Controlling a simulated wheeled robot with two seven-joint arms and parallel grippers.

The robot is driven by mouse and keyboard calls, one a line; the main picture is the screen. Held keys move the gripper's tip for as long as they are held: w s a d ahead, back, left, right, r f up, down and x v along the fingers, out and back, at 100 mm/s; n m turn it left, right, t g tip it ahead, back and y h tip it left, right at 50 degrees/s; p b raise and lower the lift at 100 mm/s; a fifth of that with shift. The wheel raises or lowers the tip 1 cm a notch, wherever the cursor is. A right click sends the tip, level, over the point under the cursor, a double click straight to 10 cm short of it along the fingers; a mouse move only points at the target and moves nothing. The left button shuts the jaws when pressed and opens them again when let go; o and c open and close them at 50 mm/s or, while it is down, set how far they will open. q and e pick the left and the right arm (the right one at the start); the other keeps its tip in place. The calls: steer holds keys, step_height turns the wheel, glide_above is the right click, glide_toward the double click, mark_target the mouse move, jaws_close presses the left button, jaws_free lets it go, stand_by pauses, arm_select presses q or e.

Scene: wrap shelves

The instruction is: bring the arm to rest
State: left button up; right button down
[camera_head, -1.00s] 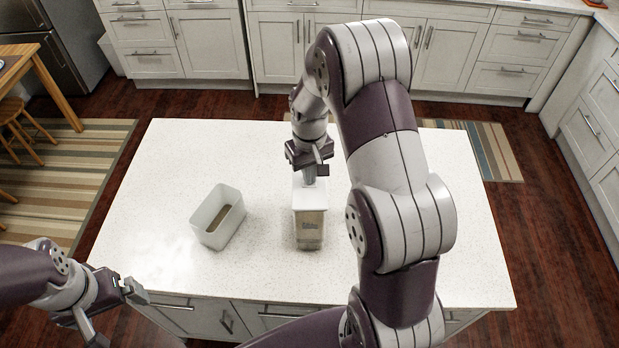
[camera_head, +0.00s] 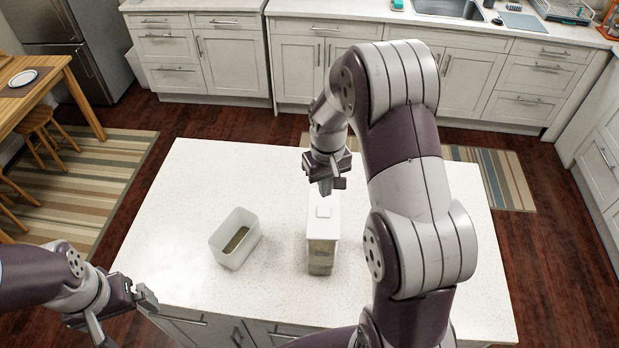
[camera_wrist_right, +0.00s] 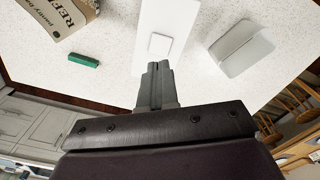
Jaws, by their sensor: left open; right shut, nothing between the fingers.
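My right gripper (camera_head: 326,188) is shut and empty, just above the lidded container (camera_head: 322,240). In the right wrist view its closed fingers (camera_wrist_right: 157,85) show in front of the white lid (camera_wrist_right: 165,25) with its square button. The container stands upright on the white island counter. My left gripper (camera_head: 125,316) is open and empty near the island's front left corner, apart from everything on it.
A white open bin (camera_head: 236,240) with something brown inside stands left of the container. The wrist view also shows a green block (camera_wrist_right: 83,60) and a printed cardboard box (camera_wrist_right: 62,15). The island counter (camera_head: 180,225) is clear at the left.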

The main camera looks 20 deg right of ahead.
steer(key=s+f, duration=0.1)
steer(key=s+a+f+m+b, duration=0.1)
steer(key=s, duration=0.1)
steer(key=s+a+f+n+t+b, duration=0.1)
steer(key=s+a+f+b, duration=0.6)
steer(key=b, duration=0.9)
steer(key=s+f, duration=0.3)
steer(key=shift+s+f, duration=0.15)
steer(key=shift+s, duration=0.1)
steer(key=shift+a, duration=0.1)
